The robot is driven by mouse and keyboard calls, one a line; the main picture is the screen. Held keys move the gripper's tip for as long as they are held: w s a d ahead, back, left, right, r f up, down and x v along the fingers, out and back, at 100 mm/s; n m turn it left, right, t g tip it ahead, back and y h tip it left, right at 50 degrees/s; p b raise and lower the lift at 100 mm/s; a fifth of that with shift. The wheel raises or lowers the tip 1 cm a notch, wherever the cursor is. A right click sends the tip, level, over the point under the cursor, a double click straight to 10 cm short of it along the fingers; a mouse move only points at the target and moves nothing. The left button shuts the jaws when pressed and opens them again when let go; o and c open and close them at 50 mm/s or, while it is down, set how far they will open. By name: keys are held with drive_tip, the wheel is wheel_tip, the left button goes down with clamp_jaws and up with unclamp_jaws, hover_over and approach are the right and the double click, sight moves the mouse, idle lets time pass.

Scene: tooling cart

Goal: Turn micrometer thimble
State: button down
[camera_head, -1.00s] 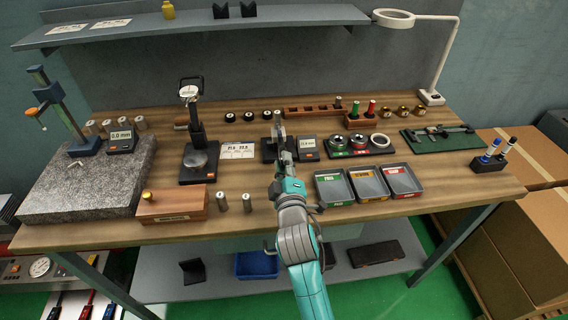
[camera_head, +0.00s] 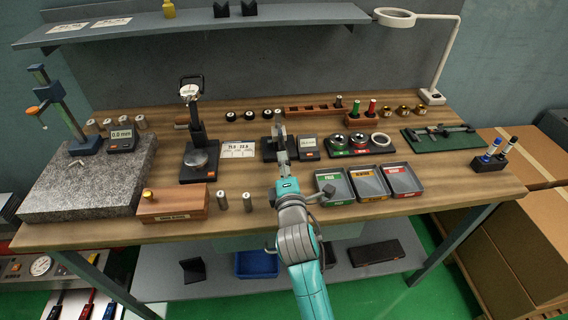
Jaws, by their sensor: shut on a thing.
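The micrometer stand (camera_head: 268,152) is a dark block near the middle of the bench. My gripper (camera_head: 281,148) reaches over it from the front and is shut on the micrometer thimble. The gripper and wrist hide most of the micrometer, so the thimble itself cannot be made out. A small digital readout (camera_head: 308,147) stands just right of the stand; its digits are too small to read surely.
A white card (camera_head: 238,150) and a dial gauge stand (camera_head: 196,158) are to the left. Three sorting trays (camera_head: 334,197) lie close to the right of my arm. Two metal cylinders (camera_head: 222,200) stand at the front left. A ring-gauge mat (camera_head: 362,152) lies beyond the readout.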

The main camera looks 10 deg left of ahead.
drive_tip(key=shift+f, duration=0.1)
idle(0.4)
drive_tip(key=c, duration=1.3)
unclamp_jaws()
drive_tip(key=shift+s, duration=0.1)
drive_tip(key=v, duration=1.2)
